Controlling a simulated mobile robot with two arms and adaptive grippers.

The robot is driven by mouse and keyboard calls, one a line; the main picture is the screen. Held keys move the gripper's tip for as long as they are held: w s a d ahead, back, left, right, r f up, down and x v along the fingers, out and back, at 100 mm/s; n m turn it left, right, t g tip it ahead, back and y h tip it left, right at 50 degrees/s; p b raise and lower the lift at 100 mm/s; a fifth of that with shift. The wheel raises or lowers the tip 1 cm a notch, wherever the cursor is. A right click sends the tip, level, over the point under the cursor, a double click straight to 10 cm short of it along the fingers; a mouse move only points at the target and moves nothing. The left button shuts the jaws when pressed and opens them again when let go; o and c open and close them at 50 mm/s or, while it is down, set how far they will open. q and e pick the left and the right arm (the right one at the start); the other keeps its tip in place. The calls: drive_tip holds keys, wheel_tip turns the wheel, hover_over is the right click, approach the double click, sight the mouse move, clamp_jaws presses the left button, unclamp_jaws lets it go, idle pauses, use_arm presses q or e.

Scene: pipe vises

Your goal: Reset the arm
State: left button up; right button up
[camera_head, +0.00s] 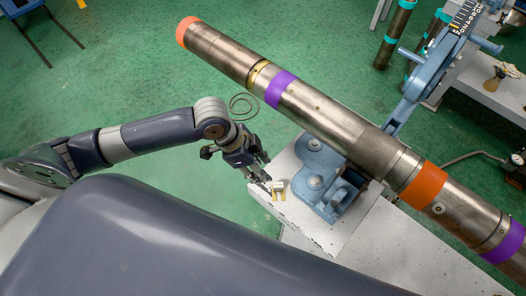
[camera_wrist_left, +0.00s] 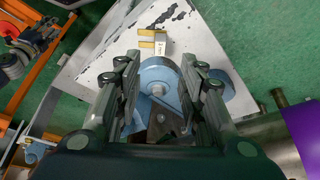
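My left arm comes in from the left in the head view. Its gripper (camera_head: 260,174) hangs just left of the blue vise base (camera_head: 325,180), by the corner of the white table (camera_head: 352,229). In the left wrist view the two fingers of this gripper (camera_wrist_left: 162,75) are spread apart, with nothing held between them. The blue vise base (camera_wrist_left: 155,82) shows beyond the gap.
A long metal pipe (camera_head: 330,125) with orange and purple bands crosses above the vise. A small white tag with yellow prongs (camera_head: 279,190) lies on the table by the fingertips. Green floor (camera_head: 120,85) is open at the upper left.

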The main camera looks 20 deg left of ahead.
use_arm(q)
drive_tip(key=s+d+n+t, duration=0.2)
drive_tip(key=s+d+n, duration=0.1)
drive_tip(key=s+d, duration=0.15)
drive_tip(key=s+a+f+n+y, duration=0.2)
drive_tip(key=s+a+n+y, duration=0.2)
drive_tip(key=s+a+n, duration=0.5)
wheel_tip(320, 180, down, 28)
drive_tip(key=s+m+g, duration=0.1)
drive_tip(key=s+g, duration=0.1)
drive_tip(key=s+a+f+g, duration=0.1)
drive_tip(key=s+a+f, duration=0.2)
drive_tip(key=s+f, duration=1)
drive_tip(key=shift+s+a+f, duration=0.35)
drive_tip(key=shift+s, duration=0.75)
